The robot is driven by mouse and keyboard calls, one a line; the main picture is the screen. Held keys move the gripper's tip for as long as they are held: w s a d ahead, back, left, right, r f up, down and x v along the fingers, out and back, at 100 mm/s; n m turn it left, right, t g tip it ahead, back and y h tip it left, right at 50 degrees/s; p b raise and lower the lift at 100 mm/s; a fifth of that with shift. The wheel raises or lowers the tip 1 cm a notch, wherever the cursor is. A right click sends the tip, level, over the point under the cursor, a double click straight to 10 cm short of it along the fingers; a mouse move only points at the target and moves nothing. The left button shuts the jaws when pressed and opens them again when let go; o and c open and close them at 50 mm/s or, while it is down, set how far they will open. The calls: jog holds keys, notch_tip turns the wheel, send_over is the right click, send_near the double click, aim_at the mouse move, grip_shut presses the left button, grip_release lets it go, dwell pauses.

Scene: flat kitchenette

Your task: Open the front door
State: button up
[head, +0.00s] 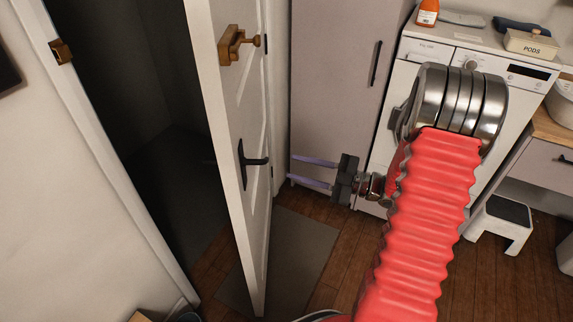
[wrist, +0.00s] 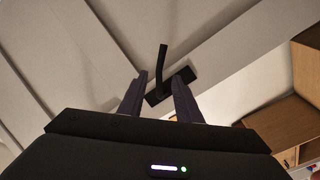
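The white front door (head: 256,210) stands partly open in the head view, with a dark gap between its edge and the frame at left. Its black lever handle (head: 256,161) is on the face turned to the right. My gripper (head: 291,168) is open, to the right of the handle, its two purple fingers pointing left toward the door. In the head view a small gap shows between the fingertips and the lever. In the wrist view the handle (wrist: 162,60) appears ahead of and between my fingertips (wrist: 158,97). Nothing is held, and contact with the handle cannot be seen.
A dark doorway (head: 165,110) opens at left. A wooden latch piece (head: 230,45) sits high on the door. A grey mat (head: 300,255) lies below. A tall cabinet (head: 335,80), a washing machine (head: 405,75) and a step stool (head: 500,222) stand at right.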

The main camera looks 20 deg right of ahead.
jog(key=shift+v, duration=2)
jog(key=shift+c, duration=0.2)
jog(key=shift+w+a, duration=0.1)
jog(key=shift+w, duration=0.2)
jog(key=c, duration=0.3)
jog(key=w+h, duration=0.1)
jog(key=w, duration=0.1)
jog(key=w+r+m+h, duration=0.1)
jog(key=w+h, duration=0.1)
jog(key=w+r+t+h, duration=0.1)
jog(key=w, duration=0.1)
jog(key=shift+m, duration=0.3)
grip_shut()
notch_tip(320, 180, up, 12)
jog(key=w+d+m+h, duration=0.1)
jog(key=m+h, duration=0.8)
jog(key=h, duration=0.3)
jog(key=s+a+f+m+g+y, duration=0.1)
jog(key=s+a+m+g, duration=0.2)
jog(key=s+a, duration=0.5)
jog(key=s+a+f+m+g+y, duration=0.1)
jog(key=s+a+m+g, duration=0.3)
jog(key=s, duration=1.3)
jog(key=a, duration=0.4)
jog(key=shift+a+f+m+g, duration=0.3)
jog(key=shift+m, duration=0.1)
